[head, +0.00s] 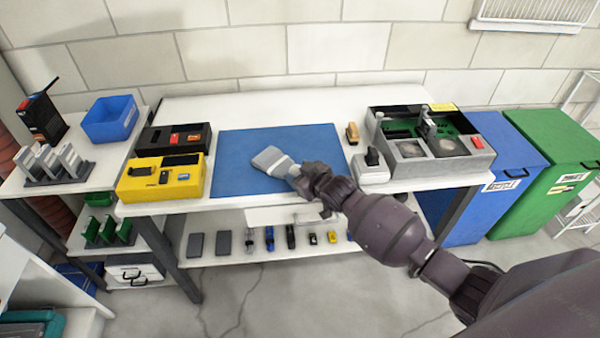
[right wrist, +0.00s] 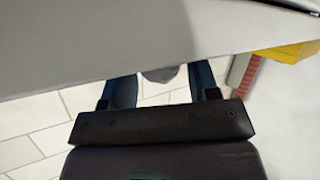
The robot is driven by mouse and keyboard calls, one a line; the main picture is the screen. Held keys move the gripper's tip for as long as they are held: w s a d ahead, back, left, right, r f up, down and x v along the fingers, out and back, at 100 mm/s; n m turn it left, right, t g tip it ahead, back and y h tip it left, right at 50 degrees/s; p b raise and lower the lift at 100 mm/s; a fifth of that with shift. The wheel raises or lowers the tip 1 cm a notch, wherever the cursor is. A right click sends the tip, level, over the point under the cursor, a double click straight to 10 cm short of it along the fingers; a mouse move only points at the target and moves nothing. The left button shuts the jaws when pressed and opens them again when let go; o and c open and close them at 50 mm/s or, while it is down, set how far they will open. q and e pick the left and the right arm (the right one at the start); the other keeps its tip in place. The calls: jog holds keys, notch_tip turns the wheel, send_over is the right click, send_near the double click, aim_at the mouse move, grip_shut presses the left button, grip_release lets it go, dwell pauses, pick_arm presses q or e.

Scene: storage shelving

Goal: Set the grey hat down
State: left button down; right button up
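A light grey, flat, blocky piece (head: 270,160), which I take to be the grey hat, shows over the blue mat (head: 232,180) in the head view. It does not clearly look like a hat. My right gripper (head: 297,172) is at its right end and appears shut on it. In the right wrist view a broad grey surface (right wrist: 120,45) fills the top and hides the fingertips of the right gripper (right wrist: 160,85). A small rounded grey part (right wrist: 160,74) shows between the fingers. I cannot tell whether the piece touches the mat. My left gripper is out of view.
The white table (head: 270,108) holds a yellow case (head: 140,187) and black case (head: 196,135) at left, and a grey-green station (head: 400,150) at right. A small white device (head: 371,172) stands near my right gripper. The mat's left part is clear. Blue and green bins (head: 545,135) stand right.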

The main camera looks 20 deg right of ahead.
jog(key=shift+o, duration=1)
